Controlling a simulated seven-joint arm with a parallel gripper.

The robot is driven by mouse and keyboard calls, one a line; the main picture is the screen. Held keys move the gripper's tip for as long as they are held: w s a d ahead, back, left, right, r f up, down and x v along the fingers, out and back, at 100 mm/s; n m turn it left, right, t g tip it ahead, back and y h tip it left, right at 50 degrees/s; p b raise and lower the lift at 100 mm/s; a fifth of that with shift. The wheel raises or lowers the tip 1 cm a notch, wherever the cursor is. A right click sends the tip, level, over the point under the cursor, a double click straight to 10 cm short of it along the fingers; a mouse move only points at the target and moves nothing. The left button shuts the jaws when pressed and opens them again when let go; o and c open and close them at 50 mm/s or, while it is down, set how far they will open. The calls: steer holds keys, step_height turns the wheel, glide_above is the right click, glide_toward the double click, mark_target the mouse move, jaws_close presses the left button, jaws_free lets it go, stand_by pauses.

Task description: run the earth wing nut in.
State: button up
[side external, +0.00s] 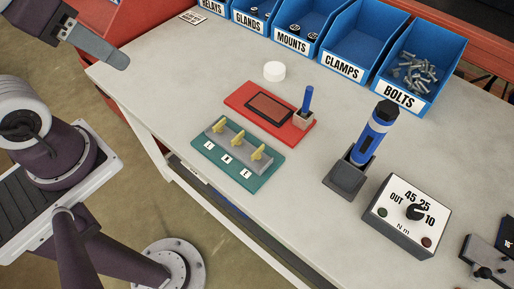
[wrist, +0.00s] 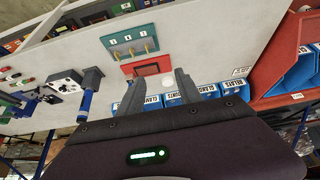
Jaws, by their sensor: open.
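A green base (side external: 262,167) carries a grey block (side external: 226,139) with three yellow wing nuts in a row: a left one (side external: 219,125), a middle one (side external: 238,138) and a right one (side external: 258,152). A small white label sits in front of each; the marks are too small to read, so I cannot tell which is earth. In the wrist view the green base (wrist: 116,38) is at the top, beyond the fingers. My gripper (wrist: 159,78) is open and empty there. In the side view my gripper (side external: 98,45) is at the upper left, well away from the block.
Behind the green base lies a red base (side external: 240,98) with a dark panel and a blue-handled tool (side external: 308,98). A white disc (side external: 274,71), a blue driver (side external: 374,138) in a stand and a torque dial box (side external: 408,215) stand nearby. Blue bins (side external: 343,66) line the back.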

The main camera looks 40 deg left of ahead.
steer(key=o, duration=0.3)
steer(key=w+d+f+n+g, duration=0.1)
steer(key=w+d+n+g, duration=0.1)
steer(key=w+n, duration=0.3)
steer(key=shift+w+d+f+n, duration=0.35)
steer(key=shift+w+d, duration=0.25)
steer(key=shift+w, duration=0.5)
steer(key=n+g, duration=0.4)
steer(key=n, duration=0.8)
glide_above(258, 150)
step_height(258, 150, down, 18)
steer(key=shift+r, duration=0.2)
step_height(258, 150, down, 6)
steer(key=shift+r, duration=0.1)
steer(key=shift+f, duration=0.55)
jaws_close()
